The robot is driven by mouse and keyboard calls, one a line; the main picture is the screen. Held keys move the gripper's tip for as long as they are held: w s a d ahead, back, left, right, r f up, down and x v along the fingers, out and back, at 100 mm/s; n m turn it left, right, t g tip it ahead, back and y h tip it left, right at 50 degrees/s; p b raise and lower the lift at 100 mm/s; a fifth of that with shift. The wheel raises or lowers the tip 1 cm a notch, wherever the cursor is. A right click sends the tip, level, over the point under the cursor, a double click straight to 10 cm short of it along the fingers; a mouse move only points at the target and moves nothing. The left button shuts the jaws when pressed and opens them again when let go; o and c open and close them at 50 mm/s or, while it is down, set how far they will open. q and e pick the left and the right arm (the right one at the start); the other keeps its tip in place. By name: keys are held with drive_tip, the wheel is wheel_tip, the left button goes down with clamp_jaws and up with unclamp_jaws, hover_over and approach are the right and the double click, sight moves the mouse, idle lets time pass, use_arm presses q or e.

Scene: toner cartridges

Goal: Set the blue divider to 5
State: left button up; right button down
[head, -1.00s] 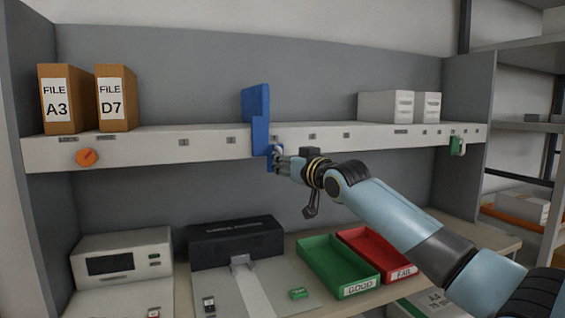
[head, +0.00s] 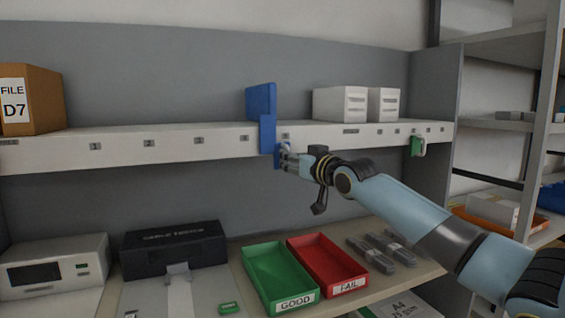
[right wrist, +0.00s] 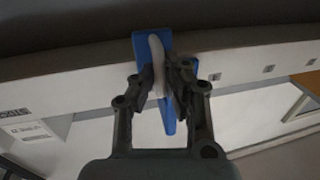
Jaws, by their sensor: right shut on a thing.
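The blue divider (head: 262,103) stands upright on the shelf, its lower part hanging over the white front rail (head: 120,149). Small number labels run along the rail; the divider is between the fourth label (head: 245,138) and the fifth label (head: 286,136), nearer the fifth. The digits on these two are too small to read surely. My right gripper (head: 284,158) is shut on the divider's pale handle, which shows between the fingers in the right wrist view (right wrist: 157,65). My left gripper is not in view.
White boxes (head: 340,104) stand on the shelf to the right, with a gap before them. File D7 (head: 30,98) is at left. Green (head: 300,299) and red (head: 362,285) trays sit below.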

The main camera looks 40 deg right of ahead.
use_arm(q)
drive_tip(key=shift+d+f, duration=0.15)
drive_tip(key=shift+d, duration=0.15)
use_arm(e)
drive_tip(key=shift+s+d, duration=0.15)
drive_tip(key=shift+d, duration=0.6)
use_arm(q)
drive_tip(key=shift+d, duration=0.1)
use_arm(e)
drive_tip(key=c, duration=1.4)
unclamp_jaws()
drive_tip(key=shift+s+d, duration=0.1)
drive_tip(key=shift+d, duration=0.2)
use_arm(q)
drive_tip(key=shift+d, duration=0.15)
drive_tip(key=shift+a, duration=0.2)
use_arm(e)
drive_tip(key=shift+a, duration=0.2)
drive_tip(key=shift+s+a, duration=0.2)
drive_tip(key=shift+s, duration=5.8)
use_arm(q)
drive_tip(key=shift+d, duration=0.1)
